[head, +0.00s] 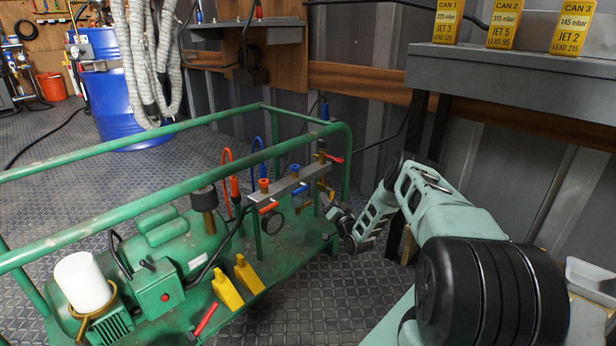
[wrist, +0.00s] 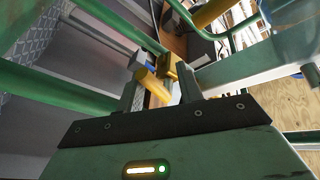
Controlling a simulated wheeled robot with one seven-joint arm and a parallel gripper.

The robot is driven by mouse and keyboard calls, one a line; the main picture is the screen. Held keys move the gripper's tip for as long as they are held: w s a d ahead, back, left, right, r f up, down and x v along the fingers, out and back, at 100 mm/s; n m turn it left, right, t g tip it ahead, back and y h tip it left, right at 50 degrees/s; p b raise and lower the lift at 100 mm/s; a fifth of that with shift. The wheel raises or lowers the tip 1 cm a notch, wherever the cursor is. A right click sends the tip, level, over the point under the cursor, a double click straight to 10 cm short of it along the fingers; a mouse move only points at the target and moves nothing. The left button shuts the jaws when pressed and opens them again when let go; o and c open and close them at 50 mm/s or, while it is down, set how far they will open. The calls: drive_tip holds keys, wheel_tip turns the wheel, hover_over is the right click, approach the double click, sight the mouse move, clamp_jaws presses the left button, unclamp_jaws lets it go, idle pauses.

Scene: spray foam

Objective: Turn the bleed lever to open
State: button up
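A red lever (head: 333,158) sticks out to the right from the top of a brass fitting at the right end of the grey manifold bar (head: 290,186). I cannot tell for certain that it is the bleed lever. My gripper (head: 326,192) is just below it, beside the manifold's right end and partly lost among the fittings. In the wrist view my gripper (wrist: 160,83) has its two fingers apart. A brass-coloured cylinder (wrist: 152,86) shows between them, with another brass-coloured piece by the right fingertip. I cannot tell whether they touch the fingers. No red lever is clear there.
The green tube frame (head: 200,205) surrounds the machine, with its top rail near my arm. Red and blue knobs, hoses and a gauge crowd the manifold. Yellow wedge-like pieces (head: 227,292) stand in front. A grey shelf (head: 510,80) hangs above right.

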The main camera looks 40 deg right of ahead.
drive_tip(key=r+m+g+p, duration=0.1)
drive_tip(key=m, duration=0.1)
drive_tip(key=m+g+p, duration=0.1)
drive_tip(key=m, duration=0.1)
drive_tip(key=a+r+m+p, duration=0.1)
drive_tip(key=m, duration=0.1)
drive_tip(key=shift+a+r+g, duration=0.1)
drive_tip(key=shift+r+g, duration=0.2)
drive_tip(key=shift+g, duration=0.1)
drive_tip(key=m, duration=0.1)
drive_tip(key=m+p, duration=0.1)
drive_tip(key=shift+a+r+m+g+y, duration=0.1)
drive_tip(key=shift+r+m+g+y, duration=0.2)
drive_tip(key=shift+r+g+y, duration=0.1)
drive_tip(key=r+p+v, duration=0.1)
drive_tip(key=p+v, duration=0.6)
drive_tip(key=v, duration=1.1)
drive_tip(key=w+a+r+n+g+y, duration=0.3)
drive_tip(key=a+r+n+g, duration=0.1)
drive_tip(key=a+r+n, duration=0.2)
drive_tip(key=w+a+r+n+g+y+p, duration=0.1)
drive_tip(key=w+a+r+n+g+y, duration=0.1)
drive_tip(key=a+r+n, duration=0.4)
drive_tip(key=shift+w+a+r+n+g+y, duration=0.35)
drive_tip(key=shift+w+a+g, duration=0.2)
drive_tip(key=shift+a+g, duration=0.5)
